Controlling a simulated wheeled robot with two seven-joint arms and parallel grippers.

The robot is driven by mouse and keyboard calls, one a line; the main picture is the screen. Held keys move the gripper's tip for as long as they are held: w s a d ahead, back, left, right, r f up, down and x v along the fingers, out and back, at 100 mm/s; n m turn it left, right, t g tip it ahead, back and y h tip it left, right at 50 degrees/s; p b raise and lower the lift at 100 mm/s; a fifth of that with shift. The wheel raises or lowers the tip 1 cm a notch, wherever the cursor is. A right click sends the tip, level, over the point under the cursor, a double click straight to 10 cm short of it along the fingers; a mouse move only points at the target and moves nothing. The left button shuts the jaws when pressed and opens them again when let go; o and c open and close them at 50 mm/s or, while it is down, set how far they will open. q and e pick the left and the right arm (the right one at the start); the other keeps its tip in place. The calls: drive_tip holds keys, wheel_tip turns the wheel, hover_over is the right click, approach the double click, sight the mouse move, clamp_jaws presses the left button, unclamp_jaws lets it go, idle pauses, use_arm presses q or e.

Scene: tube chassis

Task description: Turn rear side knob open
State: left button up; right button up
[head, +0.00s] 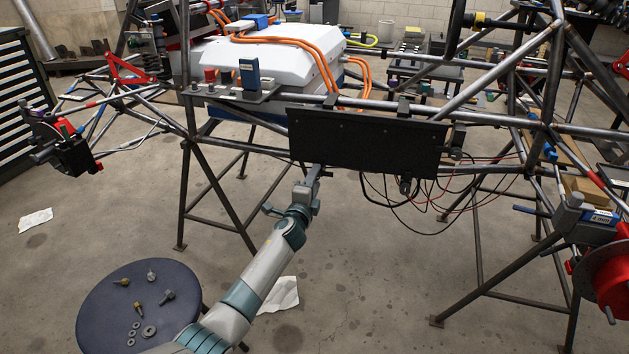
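A black rectangular panel (365,142) is fixed under the near tube of the chassis. A small dark knob-like part (405,186) hangs at its lower edge, right of the middle. Another dark fitting (456,140) sticks out at its right end. I cannot tell which of these, if either, is the rear side knob. My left gripper (315,172) reaches up from below to the panel's lower edge, left of the knob-like part. Its fingertips are small and partly lost against the panel. I cannot tell whether they touch it or are open. My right gripper is out of view.
Chassis tubes (220,195) and stand legs surround the panel. Loose red and black wires (440,205) hang below its right half. A round dark stool (105,300) with bolts and washers stands front left. The middle floor is mostly clear.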

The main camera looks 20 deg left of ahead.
use_arm(q)
drive_tip(key=shift+s, duration=0.15)
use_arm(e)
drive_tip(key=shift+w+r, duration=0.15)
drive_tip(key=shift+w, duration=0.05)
use_arm(q)
drive_tip(key=s+p, duration=0.3)
drive_tip(key=s, duration=1.4)
drive_tip(key=shift+d, duration=0.2)
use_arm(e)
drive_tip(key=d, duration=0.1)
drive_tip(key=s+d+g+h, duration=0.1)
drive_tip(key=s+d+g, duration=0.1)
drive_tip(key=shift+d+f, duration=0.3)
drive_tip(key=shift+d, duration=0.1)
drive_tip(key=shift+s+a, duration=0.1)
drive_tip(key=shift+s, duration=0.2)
